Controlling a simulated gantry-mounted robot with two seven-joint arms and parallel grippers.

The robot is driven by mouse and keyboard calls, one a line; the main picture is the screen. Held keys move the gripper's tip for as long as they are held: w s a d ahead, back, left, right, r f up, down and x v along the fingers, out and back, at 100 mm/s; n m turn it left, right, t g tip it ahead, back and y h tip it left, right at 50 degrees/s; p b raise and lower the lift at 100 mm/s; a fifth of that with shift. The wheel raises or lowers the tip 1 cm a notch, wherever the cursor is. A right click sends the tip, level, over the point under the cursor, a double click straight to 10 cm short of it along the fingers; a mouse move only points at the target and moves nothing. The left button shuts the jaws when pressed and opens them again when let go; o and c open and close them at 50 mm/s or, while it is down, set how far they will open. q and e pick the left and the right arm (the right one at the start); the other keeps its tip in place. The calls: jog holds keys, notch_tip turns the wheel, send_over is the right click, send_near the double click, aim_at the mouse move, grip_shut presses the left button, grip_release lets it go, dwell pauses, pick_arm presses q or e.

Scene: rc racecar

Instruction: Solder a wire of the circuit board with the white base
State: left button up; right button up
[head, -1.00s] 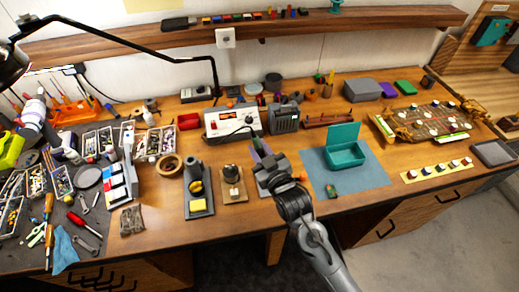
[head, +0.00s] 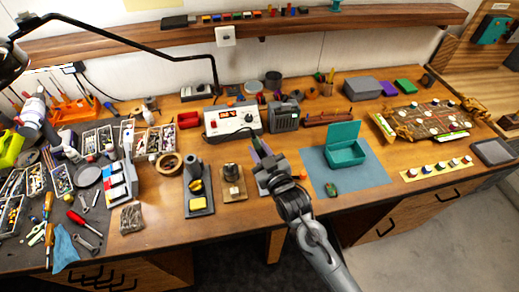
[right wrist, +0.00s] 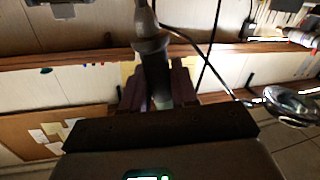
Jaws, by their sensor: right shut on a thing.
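My right gripper (head: 262,156) is over the middle of the bench, in front of the white soldering station (head: 232,121). In the right wrist view the gripper (right wrist: 158,90) is shut on a grey tool with a wide collar (right wrist: 151,45), which looks like the soldering iron; its tip is not clear. A large brown board (head: 425,121) with white round parts and pale strips lies at the back right. A small green piece (head: 331,189) lies on the blue mat (head: 355,179). I cannot tell which is the circuit board with the white base. My left gripper is not in view.
The iron stand with a yellow sponge (head: 198,190) and a small wooden-based holder (head: 233,184) stand left of my right gripper. An open teal box (head: 345,152) is to its right. Tools and part trays crowd the left side.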

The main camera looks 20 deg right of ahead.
dwell(0.3)
jog(key=shift+p, duration=0.35)
dwell(0.4)
dwell(0.6)
jog(key=shift+f, duration=0.35)
dwell(0.4)
jog(key=shift+f+b, duration=0.3)
dwell(0.6)
dwell(0.5)
dwell(2.2)
dwell(0.5)
jog(key=shift+r, duration=0.15)
